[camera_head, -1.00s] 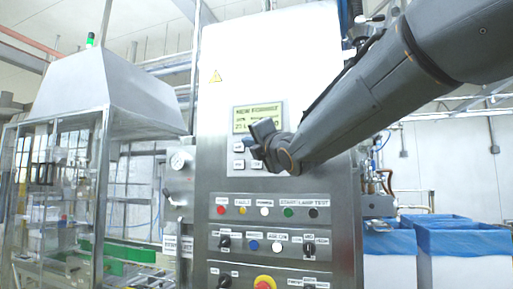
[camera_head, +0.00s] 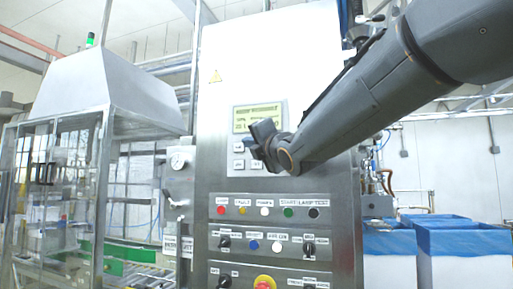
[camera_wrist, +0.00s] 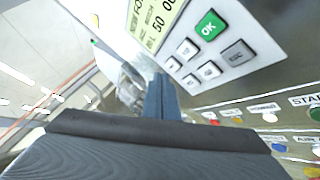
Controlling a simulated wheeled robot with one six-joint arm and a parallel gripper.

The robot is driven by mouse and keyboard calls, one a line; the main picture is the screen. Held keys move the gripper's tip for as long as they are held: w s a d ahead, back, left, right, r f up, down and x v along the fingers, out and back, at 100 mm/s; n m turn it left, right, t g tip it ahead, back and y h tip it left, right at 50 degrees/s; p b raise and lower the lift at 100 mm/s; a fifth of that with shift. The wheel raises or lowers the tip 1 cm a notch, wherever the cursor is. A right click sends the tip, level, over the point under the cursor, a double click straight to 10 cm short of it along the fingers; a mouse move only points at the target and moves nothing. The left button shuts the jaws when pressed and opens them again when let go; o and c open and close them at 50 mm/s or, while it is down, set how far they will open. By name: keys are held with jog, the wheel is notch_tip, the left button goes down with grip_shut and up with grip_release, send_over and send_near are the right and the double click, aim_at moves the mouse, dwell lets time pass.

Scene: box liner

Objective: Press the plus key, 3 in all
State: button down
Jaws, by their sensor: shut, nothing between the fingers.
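The keypad (camera_wrist: 216,25) of the control panel shows in the wrist view, with a green OK key (camera_wrist: 209,26), a grey ESC key (camera_wrist: 238,54) and several small grey keys (camera_wrist: 187,49). The small keys' marks are too blurred to tell which is plus. Above them is a lit display (camera_wrist: 157,16); it also shows in the head view (camera_head: 257,117). My gripper (camera_wrist: 162,98) is shut and empty, its tips close to the lower small keys. I cannot tell whether they touch. In the head view my gripper (camera_head: 262,136) hides part of the keypad.
Below the keypad are rows of coloured lamps and buttons (camera_head: 265,211), selector switches (camera_head: 308,248) and a red-and-yellow emergency stop (camera_head: 264,283). Blue-lined boxes (camera_head: 460,235) stand at the right.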

dwell(0.4)
jog(key=s+d+f+m+g+h, duration=0.1)
jog(key=d+f+m+g+h, duration=0.25)
jog(key=f, duration=0.95)
jog(key=s+d+f+m+g+h, duration=0.15)
jog(key=d+f+m, duration=0.45)
jog(key=f, duration=0.7)
jog(key=s+d+f+m+g+h, duration=0.3)
jog(key=f+m, duration=0.4)
jog(key=f, duration=0.6)
jog(key=s+d+f+m+g, duration=0.3)
jog(key=s+f+m+g, duration=0.2)
jog(key=s+f, duration=0.6)
jog(key=s+d+f+m+g, duration=0.4)
jog(key=s+f+m, duration=0.3)
jog(key=s+f, duration=0.3)
jog(key=s+g, duration=0.1)
jog(key=s, duration=0.3)
jog(key=shift+f+m, duration=0.35)
jog(key=shift+f, duration=0.05)
jog(key=shift+d, duration=0.1)
